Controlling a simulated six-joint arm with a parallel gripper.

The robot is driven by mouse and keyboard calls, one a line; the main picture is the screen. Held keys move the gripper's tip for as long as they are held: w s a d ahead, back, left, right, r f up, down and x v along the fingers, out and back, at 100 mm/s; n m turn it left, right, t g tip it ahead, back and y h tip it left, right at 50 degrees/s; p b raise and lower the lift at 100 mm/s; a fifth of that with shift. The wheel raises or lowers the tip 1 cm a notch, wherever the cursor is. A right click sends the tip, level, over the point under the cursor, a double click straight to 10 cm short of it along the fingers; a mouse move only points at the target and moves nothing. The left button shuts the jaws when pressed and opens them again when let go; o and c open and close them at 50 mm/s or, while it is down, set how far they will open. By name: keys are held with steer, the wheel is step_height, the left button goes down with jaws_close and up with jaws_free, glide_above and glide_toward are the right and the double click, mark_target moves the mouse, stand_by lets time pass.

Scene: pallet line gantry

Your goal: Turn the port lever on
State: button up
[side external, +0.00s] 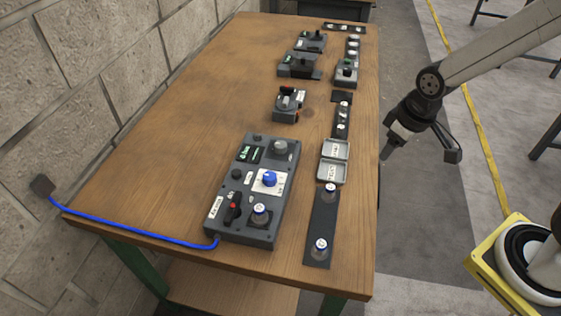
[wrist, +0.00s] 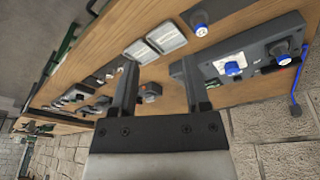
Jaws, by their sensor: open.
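A dark grey control panel (side external: 254,200) lies on the wooden table. At its front left is a black lever with red on it (side external: 233,208), beside a white label (side external: 216,207). A separate small grey unit with a black, red-marked lever (side external: 288,104) stands farther back. I cannot read which label says port. My gripper (side external: 386,156) is off the table's right edge, apart from both levers. In the wrist view my gripper (wrist: 153,75) is open and empty. The small lever unit (wrist: 149,92) shows between its fingers. The panel (wrist: 262,52) is partly behind the right finger.
Two pale trays (side external: 333,160) and a black strip with knobs (side external: 319,228) lie right of the panel. Several small control units (side external: 299,65) stand at the back. The table's left side is clear.

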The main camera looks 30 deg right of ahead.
steer(key=w+a+n, duration=0.7)
steer(key=a, duration=0.1)
steer(key=n+g, duration=0.2)
steer(key=n, duration=1.5)
glide_above(233, 205)
steer(key=f, duration=0.3)
steer(key=shift+d+f, duration=0.3)
steer(key=shift+d, duration=0.1)
steer(key=shift+a, duration=0.45)
steer(key=shift+f, duration=0.1)
steer(key=shift+f, duration=0.15)
steer(key=shift+f, duration=3.75)
